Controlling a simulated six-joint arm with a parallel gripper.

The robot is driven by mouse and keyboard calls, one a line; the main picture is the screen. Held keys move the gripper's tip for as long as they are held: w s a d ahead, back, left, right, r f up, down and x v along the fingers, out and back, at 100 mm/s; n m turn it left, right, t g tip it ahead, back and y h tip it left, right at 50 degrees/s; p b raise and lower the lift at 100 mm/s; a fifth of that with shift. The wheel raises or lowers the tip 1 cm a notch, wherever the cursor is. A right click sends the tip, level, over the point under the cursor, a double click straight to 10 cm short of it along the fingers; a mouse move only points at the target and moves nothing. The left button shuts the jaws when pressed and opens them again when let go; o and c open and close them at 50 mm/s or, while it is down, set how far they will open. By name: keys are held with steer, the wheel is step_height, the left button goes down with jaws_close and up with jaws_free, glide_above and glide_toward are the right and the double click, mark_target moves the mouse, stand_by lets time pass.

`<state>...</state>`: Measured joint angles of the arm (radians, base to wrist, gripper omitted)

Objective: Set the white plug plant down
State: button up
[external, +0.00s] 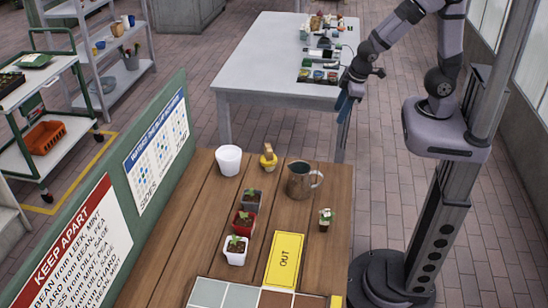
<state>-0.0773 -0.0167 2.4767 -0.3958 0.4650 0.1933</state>
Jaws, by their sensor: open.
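A small seedling in a whitish plug (325,222) stands upright by itself on the right side of the wooden table (215,200). A seedling in a square white pot (236,252) stands at the front of a short row of pots, left of the yellow OUT card (285,259). I cannot tell for sure which of the two is the white plug plant. My gripper (345,105) is open, high up near the front right corner of the grey table, well away from both plants. Nothing shows between its fingers.
A red pot (243,223) and a dark pot (252,200) with seedlings continue the row. A white bucket (228,160), a yellow item (268,160) and a metal jug (299,181) stand behind. A tiled tray (235,296) lies in front. Bare wood surrounds the lone plug.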

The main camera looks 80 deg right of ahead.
steer(key=s+a+m+g+y, duration=0.1)
steer(key=s+a+m+g, duration=0.1)
steer(key=s, duration=0.7)
steer(key=shift+m+g+y, duration=0.3)
steer(key=shift+g+y, duration=0.1)
steer(key=shift+g, duration=0.1)
steer(key=shift+f, duration=0.1)
stand_by(0.3)
